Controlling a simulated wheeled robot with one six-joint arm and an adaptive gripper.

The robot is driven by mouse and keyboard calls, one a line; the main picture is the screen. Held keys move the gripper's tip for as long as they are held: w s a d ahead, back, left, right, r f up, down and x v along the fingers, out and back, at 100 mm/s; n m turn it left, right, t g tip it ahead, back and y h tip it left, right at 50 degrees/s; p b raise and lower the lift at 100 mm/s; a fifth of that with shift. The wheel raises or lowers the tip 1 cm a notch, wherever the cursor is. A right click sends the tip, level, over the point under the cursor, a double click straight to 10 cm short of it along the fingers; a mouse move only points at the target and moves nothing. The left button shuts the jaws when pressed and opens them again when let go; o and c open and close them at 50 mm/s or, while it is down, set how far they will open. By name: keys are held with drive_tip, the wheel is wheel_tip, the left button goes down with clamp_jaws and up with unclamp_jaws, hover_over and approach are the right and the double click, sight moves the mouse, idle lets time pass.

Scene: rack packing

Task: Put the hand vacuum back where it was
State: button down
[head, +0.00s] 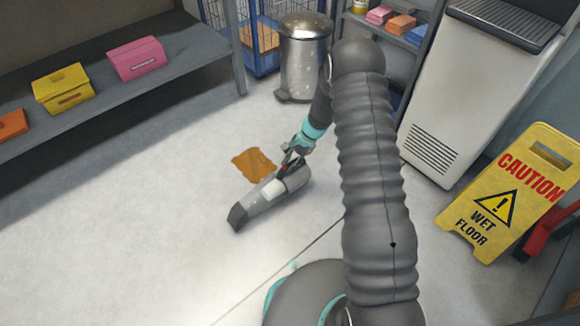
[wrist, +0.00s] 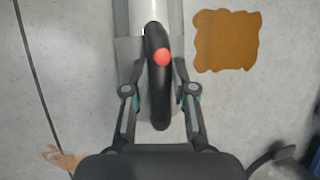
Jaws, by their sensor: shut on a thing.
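The hand vacuum (head: 266,196) is grey and white with a dark nozzle pointing to the lower left in the head view. My gripper (head: 294,152) is shut on its handle. In the wrist view my gripper (wrist: 160,92) has its two fingers on either side of the black handle (wrist: 158,110), which has a red button. The white body of the vacuum runs off the top of that view. I cannot tell for sure whether the vacuum touches the floor.
A brown patch (head: 254,164) lies on the floor beside the vacuum. A shelf (head: 190,60) with boxes stands left, a metal bin (head: 305,58) behind. A white machine (head: 455,95) and a yellow caution sign (head: 505,200) stand right. Floor at left is clear.

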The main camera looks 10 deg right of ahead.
drive_tip(key=shift+f, duration=0.75)
drive_tip(key=shift+f, duration=0.15)
drive_tip(key=c, duration=0.9)
unclamp_jaws()
drive_tip(key=shift+c, duration=0.2)
